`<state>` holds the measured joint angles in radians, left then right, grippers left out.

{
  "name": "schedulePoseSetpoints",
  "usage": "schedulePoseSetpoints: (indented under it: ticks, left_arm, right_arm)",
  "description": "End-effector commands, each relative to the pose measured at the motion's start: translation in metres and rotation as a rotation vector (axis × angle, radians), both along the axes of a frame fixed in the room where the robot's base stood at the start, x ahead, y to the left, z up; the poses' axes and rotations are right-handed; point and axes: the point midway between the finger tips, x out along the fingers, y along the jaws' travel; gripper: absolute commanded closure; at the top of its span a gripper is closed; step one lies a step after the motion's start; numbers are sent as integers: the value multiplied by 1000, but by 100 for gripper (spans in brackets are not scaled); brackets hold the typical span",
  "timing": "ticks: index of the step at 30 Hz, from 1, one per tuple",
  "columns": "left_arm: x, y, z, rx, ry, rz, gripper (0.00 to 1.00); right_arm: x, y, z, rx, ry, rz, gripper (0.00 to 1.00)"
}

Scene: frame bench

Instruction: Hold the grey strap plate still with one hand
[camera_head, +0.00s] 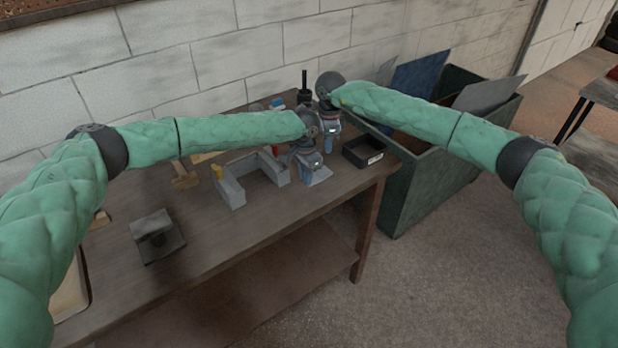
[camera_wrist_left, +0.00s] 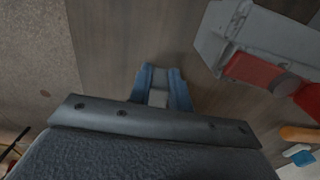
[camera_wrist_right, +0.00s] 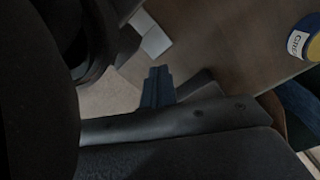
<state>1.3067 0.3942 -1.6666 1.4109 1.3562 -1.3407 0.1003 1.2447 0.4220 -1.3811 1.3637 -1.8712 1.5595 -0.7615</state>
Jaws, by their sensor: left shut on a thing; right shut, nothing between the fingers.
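My left gripper (camera_head: 312,172) is low over the right part of the bench, beside the grey U-shaped frame (camera_head: 232,190). In the left wrist view its blue fingers (camera_wrist_left: 163,84) are shut on a small grey piece, which looks like the grey strap plate (camera_wrist_left: 158,98). A pale flat piece, likely the same plate (camera_head: 322,174), shows by the fingers in the head view. My right gripper (camera_head: 329,122) is behind the left one and a little higher. In the right wrist view its fingers (camera_wrist_right: 157,85) are together and empty. Pale grey pieces (camera_wrist_right: 155,42) show beyond them.
A black tray (camera_head: 362,152) sits near the bench's right end, beside a green crate (camera_head: 440,175) with upright panels. A wooden mallet (camera_head: 185,181) and a dark metal block (camera_head: 157,240) lie left. The front bench top (camera_head: 225,240) is clear. A wall stands behind.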

Motion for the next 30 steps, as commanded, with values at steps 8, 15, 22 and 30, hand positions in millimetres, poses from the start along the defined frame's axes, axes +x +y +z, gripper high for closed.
schedulePoseSetpoints:
  ticks: [8,15,22,30]
  left_arm:
    - [0,0,-1,1,1,0,100]
    - [0,0,-1,1,1,0,100]
    - [-1,0,-1,2,1,0,100]
    - [-1,0,-1,2,1,0,100]
  right_arm:
    - [1,-1,-5,0,0,-1,100]
    - [0,-1,-26,-1,1,-2,100]
    - [1,-1,-52,0,1,-2,100]
    - [1,-1,-65,0,-1,0,100]
